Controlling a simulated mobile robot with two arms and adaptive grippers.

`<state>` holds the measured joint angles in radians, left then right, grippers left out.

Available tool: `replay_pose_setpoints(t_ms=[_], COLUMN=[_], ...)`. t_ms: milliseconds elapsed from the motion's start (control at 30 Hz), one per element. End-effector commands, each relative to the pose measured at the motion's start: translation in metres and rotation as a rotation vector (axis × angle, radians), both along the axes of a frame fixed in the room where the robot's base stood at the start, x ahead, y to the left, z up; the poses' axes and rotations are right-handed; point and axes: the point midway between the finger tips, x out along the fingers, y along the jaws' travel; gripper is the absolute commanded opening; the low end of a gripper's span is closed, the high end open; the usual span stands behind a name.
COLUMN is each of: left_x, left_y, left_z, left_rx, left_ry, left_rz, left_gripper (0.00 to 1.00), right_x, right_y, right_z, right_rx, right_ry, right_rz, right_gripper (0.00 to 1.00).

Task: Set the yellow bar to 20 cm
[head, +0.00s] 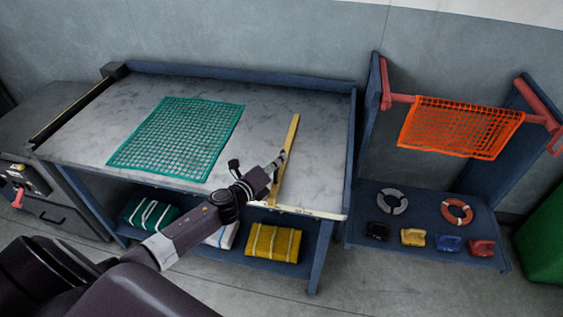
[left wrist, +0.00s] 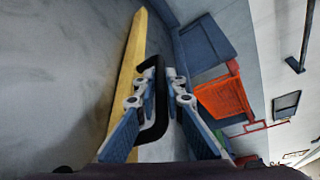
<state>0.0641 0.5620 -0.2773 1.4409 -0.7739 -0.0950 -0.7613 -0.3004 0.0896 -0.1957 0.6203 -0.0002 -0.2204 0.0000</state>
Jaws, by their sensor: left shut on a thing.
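The yellow bar (head: 290,140) lies across the right part of the grey table top, running from front to back. In the left wrist view the yellow bar (left wrist: 130,75) has a black handle (left wrist: 161,100) on its side. My left gripper (head: 281,160) is at the bar, with its fingers (left wrist: 160,74) shut on the black handle. A pale strip (head: 290,211) runs along the table's front edge by the bar's near end; its markings are too small to read. My right gripper is not in view.
A green net (head: 180,137) lies flat on the table (head: 330,130), left of the bar. Folded nets, one yellow (head: 273,242), sit on the shelf below. At right, an orange net (head: 460,127) hangs on a red rail above a blue rack (head: 425,205) with rings and small blocks.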

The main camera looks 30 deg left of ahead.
Motion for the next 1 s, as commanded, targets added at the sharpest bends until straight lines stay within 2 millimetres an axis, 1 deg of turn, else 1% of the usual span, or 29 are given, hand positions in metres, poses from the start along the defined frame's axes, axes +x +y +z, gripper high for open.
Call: replay_pose_setpoints(t_ms=[33, 67, 200, 233, 400, 500, 633, 767, 1000], left_x=[0.0, 0.0, 0.0, 0.0, 0.0, -0.001, -0.008, -0.026, -0.068], left_y=[0.001, 0.001, 0.001, 0.0, 0.0, 0.0, 0.0, 0.001, 0.005], left_z=[0.0, 0.0, 0.0, 0.0, 0.0, 0.0, 0.001, 0.004, 0.013], left_rx=[0.002, 0.002, 0.001, 0.001, 0.0, 0.0, 0.001, 0.001, 0.0], left_ry=[0.001, 0.001, 0.0, 0.0, 0.0, 0.0, 0.001, 0.003, 0.004], left_rz=[0.002, 0.002, 0.001, 0.001, 0.0, 0.0, -0.001, -0.001, 0.0], left_gripper=[0.0, 0.11, 0.26, 0.27, 0.27, 0.27, 0.27, 0.27, 0.27], right_x=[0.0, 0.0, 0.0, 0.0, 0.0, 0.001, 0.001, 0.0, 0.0], right_y=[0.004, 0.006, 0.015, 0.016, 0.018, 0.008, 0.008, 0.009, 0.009], right_z=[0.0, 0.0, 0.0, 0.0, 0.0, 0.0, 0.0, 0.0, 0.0], right_rx=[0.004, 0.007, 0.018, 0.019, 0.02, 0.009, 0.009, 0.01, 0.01], right_ry=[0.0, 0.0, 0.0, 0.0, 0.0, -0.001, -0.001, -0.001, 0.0], right_rz=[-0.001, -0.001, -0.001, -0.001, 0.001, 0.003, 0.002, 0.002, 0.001], right_gripper=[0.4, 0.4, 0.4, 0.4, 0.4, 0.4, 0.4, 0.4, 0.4])
